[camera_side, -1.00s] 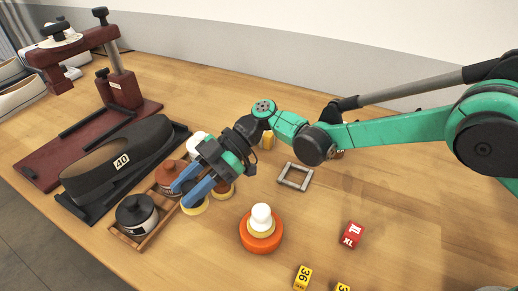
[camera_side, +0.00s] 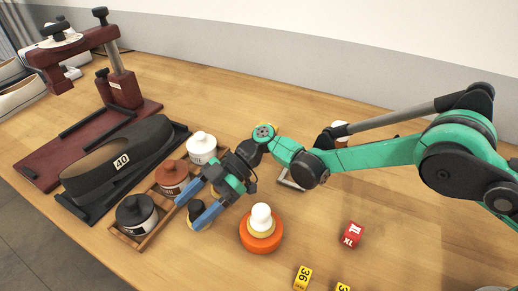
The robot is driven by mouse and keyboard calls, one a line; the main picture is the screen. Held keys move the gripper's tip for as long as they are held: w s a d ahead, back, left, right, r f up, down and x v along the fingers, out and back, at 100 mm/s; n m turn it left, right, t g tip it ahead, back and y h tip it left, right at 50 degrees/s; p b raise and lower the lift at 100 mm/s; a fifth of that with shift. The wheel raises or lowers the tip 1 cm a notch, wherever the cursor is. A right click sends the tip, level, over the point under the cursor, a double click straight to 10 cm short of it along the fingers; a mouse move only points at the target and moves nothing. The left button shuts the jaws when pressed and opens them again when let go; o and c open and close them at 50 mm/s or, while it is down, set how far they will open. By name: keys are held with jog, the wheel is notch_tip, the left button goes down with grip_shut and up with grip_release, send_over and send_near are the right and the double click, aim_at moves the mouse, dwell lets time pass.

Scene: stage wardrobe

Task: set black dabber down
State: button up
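The black dabber (camera_side: 198,222) shows as a dark knob with a sliver of yellow pad, low between the blue fingers of my gripper (camera_side: 198,203). The fingers appear closed on its two sides. The near finger covers much of it, so I cannot tell whether its pad touches the table. It is just right of the wooden tray (camera_side: 148,243), which holds a black-lidded jar (camera_side: 135,213) and a brown-lidded jar (camera_side: 172,176). A white-topped jar (camera_side: 201,147) stands at the tray's far end.
A white-knobbed dabber (camera_side: 261,217) stands on an orange round piece (camera_side: 262,243) to the right. A red XL block (camera_side: 351,234) and a yellow 36 block (camera_side: 303,278) lie in front. A grey frame (camera_side: 290,184) is partly behind my arm. A black shoe (camera_side: 118,158) is at left.

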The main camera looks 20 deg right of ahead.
jog(key=shift+w+d+r, duration=0.1)
jog(key=shift+d+r, duration=0.05)
jog(key=shift+r, duration=0.1)
jog(key=v, duration=1.1)
jog(key=shift+w+d+r, duration=0.15)
jog(key=shift+d, duration=0.05)
jog(key=s+d+r+m+t+h, duration=0.2)
jog(key=d+r+m+t+h, duration=0.35)
jog(key=d+r+m, duration=0.4)
jog(key=s+d+f+m+t+h, duration=0.1)
jog(key=s+d+m+t+h, duration=0.2)
jog(key=s+d+m, duration=0.2)
jog(key=s+d+f+m+t+h, duration=0.1)
jog(key=s+d+m+t+h, duration=0.2)
jog(key=d+m, duration=0.5)
jog(key=shift+s+d+f+t+h, duration=0.4)
jog(key=shift+s+d+h, duration=0.15)
jog(key=shift+s+d, duration=0.4)
